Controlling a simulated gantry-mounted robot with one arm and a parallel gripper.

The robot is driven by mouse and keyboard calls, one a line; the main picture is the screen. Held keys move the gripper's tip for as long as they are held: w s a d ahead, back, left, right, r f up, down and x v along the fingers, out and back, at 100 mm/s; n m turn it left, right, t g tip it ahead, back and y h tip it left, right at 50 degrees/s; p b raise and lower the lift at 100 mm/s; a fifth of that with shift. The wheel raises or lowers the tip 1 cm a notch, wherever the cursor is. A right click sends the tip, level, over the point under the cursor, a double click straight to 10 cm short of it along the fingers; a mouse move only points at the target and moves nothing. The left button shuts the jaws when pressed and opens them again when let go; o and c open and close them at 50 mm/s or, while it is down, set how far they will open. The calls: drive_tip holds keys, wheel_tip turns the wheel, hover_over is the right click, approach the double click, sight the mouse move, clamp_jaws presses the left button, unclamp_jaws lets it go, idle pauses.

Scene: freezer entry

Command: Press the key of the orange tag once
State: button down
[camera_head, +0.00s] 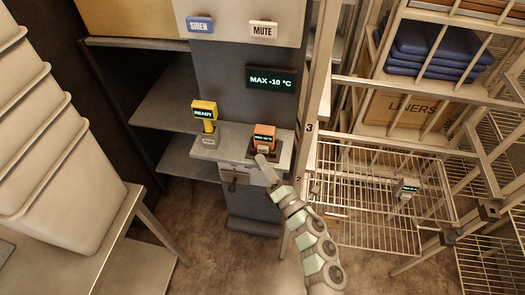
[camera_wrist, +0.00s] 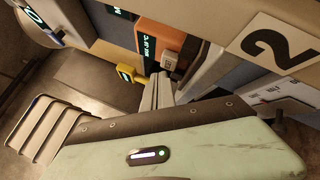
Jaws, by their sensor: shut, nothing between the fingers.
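The orange tag (camera_head: 264,137) sits in a dark holder on the grey shelf (camera_head: 232,148). Its small dark display faces up toward the camera with green text too small to read. In the wrist view the orange tag (camera_wrist: 157,37) shows its display and a paler key face (camera_wrist: 171,57). My gripper (camera_head: 262,160) is shut and empty, its tip just in front of the tag's lower edge. In the wrist view the closed fingers (camera_wrist: 158,88) point at the tag, close to the key side. I cannot tell whether they touch it.
A yellow device (camera_head: 204,109) reading READY stands left of the tag. A dark sign (camera_head: 271,78) reads MAX -10 °C above it. SIREN (camera_head: 200,25) and MUTE (camera_head: 263,30) labels sit higher up. A wire basket (camera_head: 350,215) with a grey tag (camera_head: 406,188) lies right, beyond an upright post (camera_head: 312,120).

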drive_tip(key=shift+w, duration=0.3)
drive_tip(key=shift+w+d+b, duration=0.2)
drive_tip(key=shift+w+b, duration=0.45)
drive_tip(key=shift+b, duration=0.1)
idle(0.7)
drive_tip(key=shift+s, duration=0.1)
idle(0.5)
drive_tip(key=shift+s+a, duration=0.2)
drive_tip(key=shift+s, duration=0.75)
drive_tip(key=shift+s+a, duration=0.2)
drive_tip(key=shift+s, duration=0.6)
drive_tip(key=shift+s+a, duration=0.15)
drive_tip(key=shift+s, duration=0.7)
drive_tip(key=shift+s+a, duration=0.2)
drive_tip(key=shift+s, duration=0.6)
